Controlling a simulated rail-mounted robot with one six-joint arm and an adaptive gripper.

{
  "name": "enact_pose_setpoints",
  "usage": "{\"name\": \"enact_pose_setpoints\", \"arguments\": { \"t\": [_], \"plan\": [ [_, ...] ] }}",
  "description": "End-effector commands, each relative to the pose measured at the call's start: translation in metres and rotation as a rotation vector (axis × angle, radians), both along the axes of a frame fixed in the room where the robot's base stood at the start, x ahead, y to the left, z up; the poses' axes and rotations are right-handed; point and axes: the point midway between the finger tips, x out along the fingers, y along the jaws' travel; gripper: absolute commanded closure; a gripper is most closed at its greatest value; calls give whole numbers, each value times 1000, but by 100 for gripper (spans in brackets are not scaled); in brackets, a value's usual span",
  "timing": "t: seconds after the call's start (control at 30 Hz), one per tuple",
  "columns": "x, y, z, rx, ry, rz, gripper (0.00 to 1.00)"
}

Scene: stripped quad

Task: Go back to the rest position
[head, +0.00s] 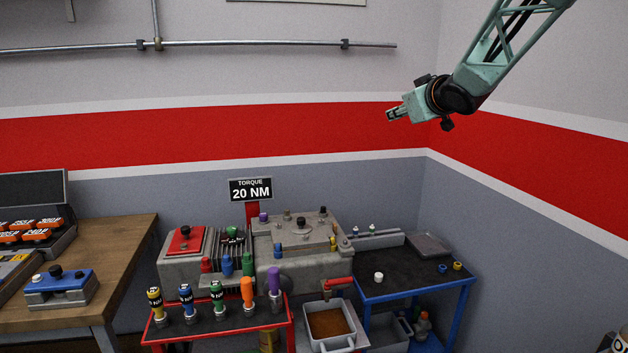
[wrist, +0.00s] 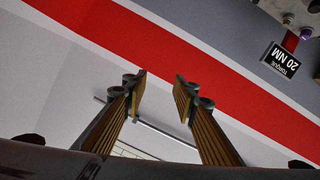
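My gripper (head: 394,114) is at the end of my raised arm in the upper right of the head view, in front of the red wall stripe. It is high above the benches and touches nothing. In the wrist view its two fingers (wrist: 159,98) stand apart with nothing between them. Behind the fingers there is only the wall with its red stripe and a pipe.
A torque sign (head: 250,189) stands behind a grey machine block (head: 300,262). In front is a red tool cart (head: 208,334) with several coloured drivers. A blue-framed cart (head: 400,285) is at right, a wooden bench (head: 120,250) at left. The air around my arm is clear.

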Motion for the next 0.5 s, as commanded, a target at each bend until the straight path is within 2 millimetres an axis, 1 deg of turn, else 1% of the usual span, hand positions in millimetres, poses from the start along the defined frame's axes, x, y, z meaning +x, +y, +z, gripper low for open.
{"name": "enact_pose_setpoints", "arguments": {
  "t": [0.03, 0.2, 0.37, 0.5],
  "plan": [
    [-11, -2, 4, 0, 7, -18, 74],
    [-45, -11, 9, 0, 44, -82, 74],
    [-79, -19, 11, 4, 83, -140, 74],
    [-111, -25, 9, 9, 122, -186, 74]
  ]
}}
